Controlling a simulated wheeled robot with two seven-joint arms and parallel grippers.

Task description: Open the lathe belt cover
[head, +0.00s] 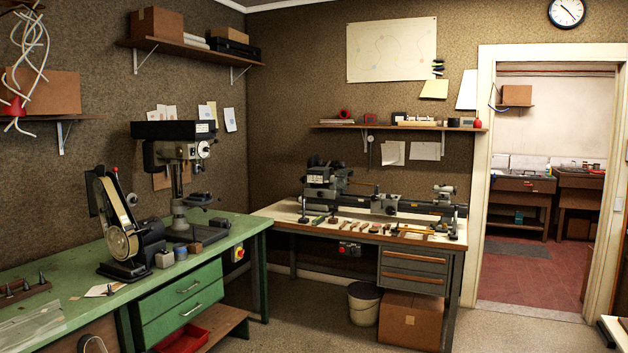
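A small grey-green lathe (385,203) stands on a wooden-topped bench (280,212) along the back wall. Its headstock (326,184) is at the left end and its tailstock (445,192) at the right. The belt cover seems to be part of the headstock end; it is too small to tell it apart or to tell whether it is open or shut. Neither of my grippers is in view. The lathe is across the room, well away from me.
A green bench (210,240) with a belt grinder (122,230) and a drill press (178,160) runs along the left. A bucket (363,300) and a cardboard box (411,318) stand under the lathe bench. The floor (300,318) before it looks clear. An open doorway is at right.

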